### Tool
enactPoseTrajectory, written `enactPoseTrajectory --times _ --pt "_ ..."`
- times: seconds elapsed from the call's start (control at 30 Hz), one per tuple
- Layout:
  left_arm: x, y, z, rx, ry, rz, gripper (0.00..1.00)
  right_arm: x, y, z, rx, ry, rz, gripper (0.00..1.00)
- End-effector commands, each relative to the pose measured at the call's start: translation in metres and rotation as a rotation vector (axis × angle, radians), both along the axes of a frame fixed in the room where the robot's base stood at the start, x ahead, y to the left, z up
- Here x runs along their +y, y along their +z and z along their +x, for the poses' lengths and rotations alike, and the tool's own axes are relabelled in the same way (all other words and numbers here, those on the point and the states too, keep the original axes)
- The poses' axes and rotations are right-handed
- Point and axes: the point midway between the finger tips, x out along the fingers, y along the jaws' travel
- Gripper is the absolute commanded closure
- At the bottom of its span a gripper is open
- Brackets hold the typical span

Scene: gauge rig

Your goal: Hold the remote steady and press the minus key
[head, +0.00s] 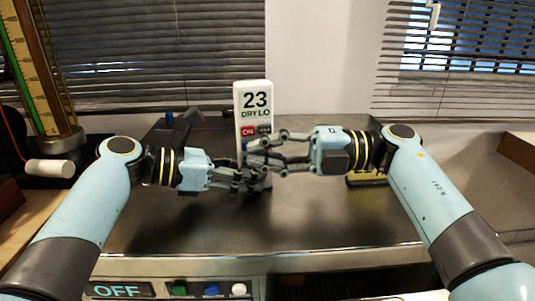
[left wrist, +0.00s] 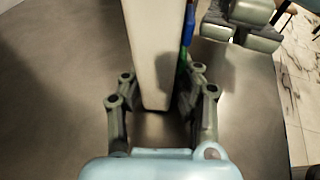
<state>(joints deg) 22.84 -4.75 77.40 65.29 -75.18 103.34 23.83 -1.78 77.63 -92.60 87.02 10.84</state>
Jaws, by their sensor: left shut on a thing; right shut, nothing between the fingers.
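The remote (head: 253,99) stands upright near the middle of the metal worktop, a white slab with a display reading 23 DRY LO and a red ON key. My left gripper (head: 262,180) is shut on its lower part; in the left wrist view the fingers (left wrist: 155,100) sit on both sides of the white remote (left wrist: 153,45). My right gripper (head: 252,153) is shut and empty, its fingertips in front of the remote's keys. In the head view the fingers hide the lower keys, and I cannot make out the minus key or whether the tips touch it.
A metal worktop (head: 330,225) has free room at the front. A yellowish object (head: 366,180) lies behind my right arm. A gauge column (head: 38,75) stands at the left. An OFF display (head: 118,290) and several buttons line the front panel.

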Motion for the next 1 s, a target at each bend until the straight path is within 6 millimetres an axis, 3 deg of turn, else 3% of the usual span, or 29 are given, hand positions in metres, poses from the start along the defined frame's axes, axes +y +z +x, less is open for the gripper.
enactPoseTrajectory --times 0.23,0.47,0.73,0.87,1.0 --pt "0.0 -0.001 0.0 0.001 -0.001 0.001 0.89 0.0 0.0 0.001 0.0 0.0 0.0 1.0" --pt "0.0 -0.001 -0.001 0.002 -0.002 0.0 0.86 0.004 0.0 0.018 0.0 -0.001 0.0 1.0" --pt "-0.001 -0.001 -0.001 0.002 -0.004 -0.001 0.86 0.003 -0.001 0.018 0.0 -0.003 -0.001 1.0" --pt "-0.001 -0.001 -0.001 0.002 -0.004 -0.001 0.86 0.002 -0.002 0.012 0.001 -0.004 -0.001 1.0" --pt "0.0 -0.001 -0.001 0.002 -0.003 -0.001 0.88 -0.002 -0.001 -0.008 0.0 -0.002 -0.001 1.0"
